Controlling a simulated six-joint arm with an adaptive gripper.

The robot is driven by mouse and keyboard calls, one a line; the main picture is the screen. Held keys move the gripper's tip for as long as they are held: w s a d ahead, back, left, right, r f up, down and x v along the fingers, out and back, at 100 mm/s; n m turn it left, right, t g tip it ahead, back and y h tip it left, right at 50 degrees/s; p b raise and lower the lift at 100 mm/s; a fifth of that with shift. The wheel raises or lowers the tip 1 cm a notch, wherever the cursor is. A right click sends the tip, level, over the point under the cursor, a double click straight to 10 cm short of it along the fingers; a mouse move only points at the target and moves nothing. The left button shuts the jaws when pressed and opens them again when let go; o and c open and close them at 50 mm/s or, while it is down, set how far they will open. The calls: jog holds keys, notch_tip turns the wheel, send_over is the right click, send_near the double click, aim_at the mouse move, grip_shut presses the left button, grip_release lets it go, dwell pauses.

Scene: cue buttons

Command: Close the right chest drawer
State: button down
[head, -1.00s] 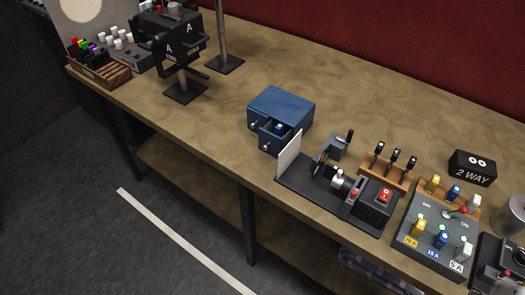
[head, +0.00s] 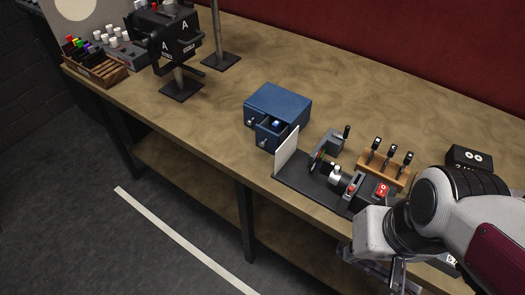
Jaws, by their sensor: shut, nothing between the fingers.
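The blue chest (head: 283,101) stands on the bench in the middle of the head view. Its right drawer (head: 266,137) is pulled out toward the bench's front edge. A small blue and white item (head: 277,125) lies inside the drawer. The left drawer front (head: 252,118) looks flush with the chest. My gripper (head: 396,273) is only partly in view at the bottom, below the pale wrist. It is shut and empty, well to the right of and in front of the chest, and touches neither drawer.
A white upright panel (head: 287,150) on a dark machine base stands close to the right of the open drawer. A wooden lever rack (head: 387,166) and a black box (head: 468,158) are further right. The bench left of the chest is clear up to the black stand (head: 181,88).

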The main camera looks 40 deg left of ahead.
jog(key=s+a+f+m+t+y, duration=0.1)
jog(key=s+a+f+m+y, duration=0.15)
jog(key=a+f, duration=0.75)
jog(key=s+a+f+m+t+y, duration=0.1)
jog(key=s+a+f+m+t, duration=0.15)
jog(key=a, duration=1.55)
jog(key=s+a+f+m+t+y, duration=0.1)
jog(key=s+a+f+m, duration=0.25)
jog(key=a+f, duration=0.65)
jog(key=w+d+r+m+t+h, duration=0.3)
jog(key=w+r+m+t, duration=0.2)
jog(key=r+m, duration=0.1)
jog(key=w+d+r+m+t+h, duration=0.2)
jog(key=w+r+m+t, duration=0.3)
jog(key=m, duration=0.4)
notch_tip(320, 180, up, 3)
jog(key=shift+d+f+t+h, duration=0.2)
jog(key=shift+d+t+h, duration=0.25)
jog(key=shift+t, duration=0.1)
jog(key=shift+w, duration=0.15)
